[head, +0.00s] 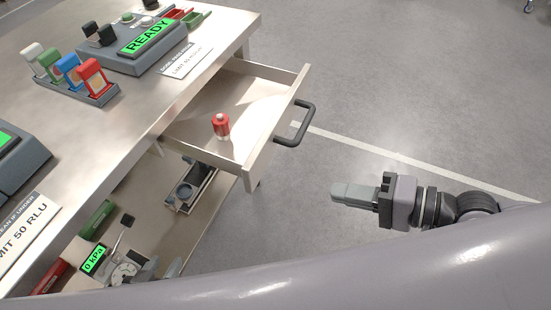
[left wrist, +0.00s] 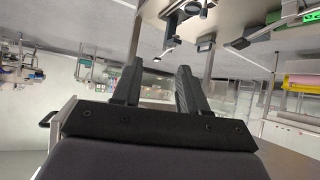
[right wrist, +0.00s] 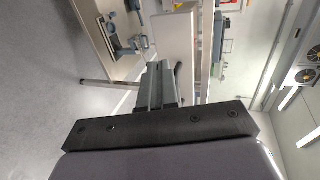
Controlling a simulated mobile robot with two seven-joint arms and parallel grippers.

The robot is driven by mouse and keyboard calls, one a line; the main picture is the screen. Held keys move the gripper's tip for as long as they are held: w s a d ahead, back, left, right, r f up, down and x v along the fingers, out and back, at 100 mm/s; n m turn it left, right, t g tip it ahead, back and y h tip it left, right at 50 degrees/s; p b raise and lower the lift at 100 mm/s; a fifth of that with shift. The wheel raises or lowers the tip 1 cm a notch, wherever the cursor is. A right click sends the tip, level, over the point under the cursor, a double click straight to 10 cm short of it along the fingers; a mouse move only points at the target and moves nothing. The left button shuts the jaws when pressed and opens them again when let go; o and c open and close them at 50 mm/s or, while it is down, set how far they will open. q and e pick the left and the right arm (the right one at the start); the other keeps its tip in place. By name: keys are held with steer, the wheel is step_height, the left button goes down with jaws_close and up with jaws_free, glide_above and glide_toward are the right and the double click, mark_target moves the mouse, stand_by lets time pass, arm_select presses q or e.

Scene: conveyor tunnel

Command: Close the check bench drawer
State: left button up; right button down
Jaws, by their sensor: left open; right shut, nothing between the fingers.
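The check bench drawer (head: 262,150) stands pulled out from the bench (head: 130,115). Its dark bar handle (head: 294,125) sits on the front panel, and a small red bottle (head: 221,128) stands inside. My right gripper (head: 338,192) is shut and empty, to the right of the handle and apart from it over the floor. In the right wrist view, the shut fingers (right wrist: 157,85) point toward a pale panel (right wrist: 171,40), which looks like the drawer front. My left gripper (left wrist: 160,82) shows open and empty in the left wrist view; I cannot make it out in the head view.
On the bench top are a device reading READY (head: 147,38) and a rack of coloured bottles (head: 75,75). The lower shelf (head: 190,225) holds a device reading 0 kPa (head: 93,260) and other gear. The floor (head: 390,100) right of the drawer is clear.

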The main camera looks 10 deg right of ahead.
steer(key=p, duration=0.4)
glide_toward(258, 171)
steer(key=x, duration=0.5)
steer(key=shift+f, duration=0.4)
arm_select(q)
steer(key=shift+a+r, duration=0.15)
steer(key=shift+r, duration=0.6)
steer(key=shift+a+r, duration=0.1)
steer(key=shift+r, duration=0.6)
arm_select(e)
steer(key=shift+w+a, duration=0.35)
steer(key=shift+a, duration=0.25)
